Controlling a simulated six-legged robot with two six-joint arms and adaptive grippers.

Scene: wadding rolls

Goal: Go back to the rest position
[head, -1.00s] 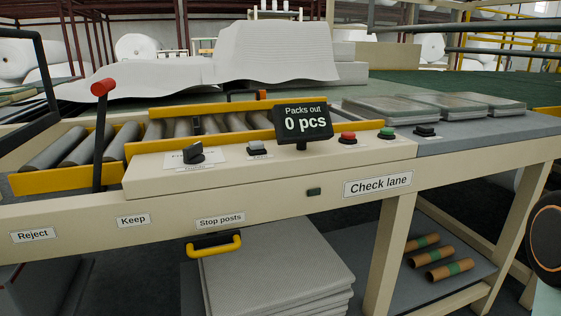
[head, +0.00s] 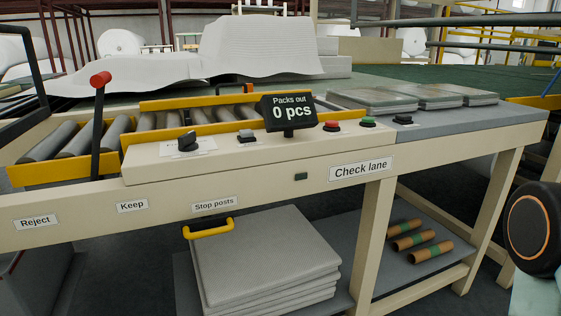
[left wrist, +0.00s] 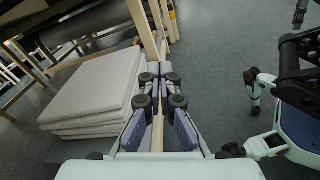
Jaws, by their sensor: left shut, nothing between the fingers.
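My left gripper (left wrist: 163,82) shows in the left wrist view, with its fingers together and nothing held between them. It hangs over the grey floor, beside the stack of white wadding sheets (left wrist: 100,85) and apart from it. In the head view the left gripper is not seen. My right gripper is not clearly seen in either view. A round dark joint of mine (head: 533,230) shows at the right edge of the head view.
The check lane bench (head: 255,160) stands ahead, with rollers (head: 62,142), a red-knobbed lever (head: 97,125) and a display reading 0 pcs (head: 290,113). Floor shows beside the gripper.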

